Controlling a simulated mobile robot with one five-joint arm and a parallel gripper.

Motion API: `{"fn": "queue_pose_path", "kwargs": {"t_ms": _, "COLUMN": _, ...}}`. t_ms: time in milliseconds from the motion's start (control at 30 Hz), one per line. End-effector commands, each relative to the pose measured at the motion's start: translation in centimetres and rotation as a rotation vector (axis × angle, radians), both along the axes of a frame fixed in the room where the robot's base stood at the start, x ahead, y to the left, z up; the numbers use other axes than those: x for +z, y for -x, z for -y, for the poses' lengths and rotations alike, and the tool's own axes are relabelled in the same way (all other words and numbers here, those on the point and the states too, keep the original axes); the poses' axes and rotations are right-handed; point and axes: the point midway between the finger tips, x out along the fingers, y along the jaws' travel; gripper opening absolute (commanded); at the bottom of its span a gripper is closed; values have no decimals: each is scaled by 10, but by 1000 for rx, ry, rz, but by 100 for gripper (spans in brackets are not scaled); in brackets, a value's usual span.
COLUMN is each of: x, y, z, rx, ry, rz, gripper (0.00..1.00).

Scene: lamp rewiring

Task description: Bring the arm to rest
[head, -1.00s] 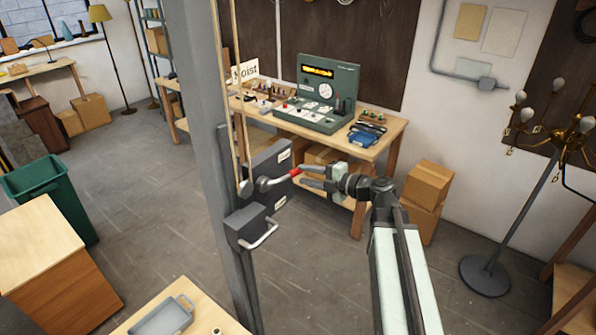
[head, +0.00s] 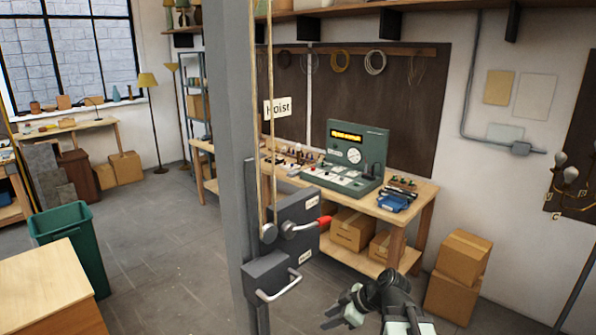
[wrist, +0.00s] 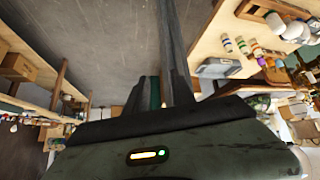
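My gripper (head: 330,313) is low in the head view, right of the hoist post and below the switch box. Its two fingers stand apart with nothing between them. In the wrist view the dark fingers (wrist: 161,92) also stand apart, with the floor and a grey post showing beyond the gap. The hoist lever (head: 300,227) with its red grip (head: 325,221) points right, slightly upward, on the dark switch box (head: 290,212). My gripper is clear of the lever.
The grey hoist post (head: 232,160) stands close in front. A bench (head: 415,208) with a green tester (head: 352,158) stands behind, cardboard boxes (head: 463,257) at its right. A green bin (head: 70,240) and a wooden cabinet (head: 45,285) are at left. Open floor lies between.

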Motion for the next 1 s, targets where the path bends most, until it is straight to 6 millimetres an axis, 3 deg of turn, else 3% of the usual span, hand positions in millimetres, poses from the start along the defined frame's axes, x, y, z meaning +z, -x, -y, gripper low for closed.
{"fn": "queue_pose_path", "kwargs": {"t_ms": 33, "x": -46, "y": 11, "z": 2, "rx": -98, "ry": 33, "rz": -122, "gripper": 30}}
{"fn": "queue_pose_path", "kwargs": {"t_ms": 100, "x": -85, "y": 27, "z": 12, "rx": -287, "ry": 95, "rz": -297, "gripper": 30}}
{"fn": "queue_pose_path", "kwargs": {"t_ms": 200, "x": -129, "y": 46, "z": 29, "rx": -580, "ry": 194, "rz": -485, "gripper": 30}}
{"fn": "queue_pose_path", "kwargs": {"t_ms": 300, "x": -157, "y": 61, "z": 47, "rx": -849, "ry": 277, "rz": -588, "gripper": 30}}
{"fn": "queue_pose_path", "kwargs": {"t_ms": 500, "x": -172, "y": 73, "z": 65, "rx": -1138, "ry": 347, "rz": -643, "gripper": 30}}
{"fn": "queue_pose_path", "kwargs": {"t_ms": 1000, "x": -169, "y": 73, "z": 66, "rx": -1158, "ry": 349, "rz": -645, "gripper": 30}}
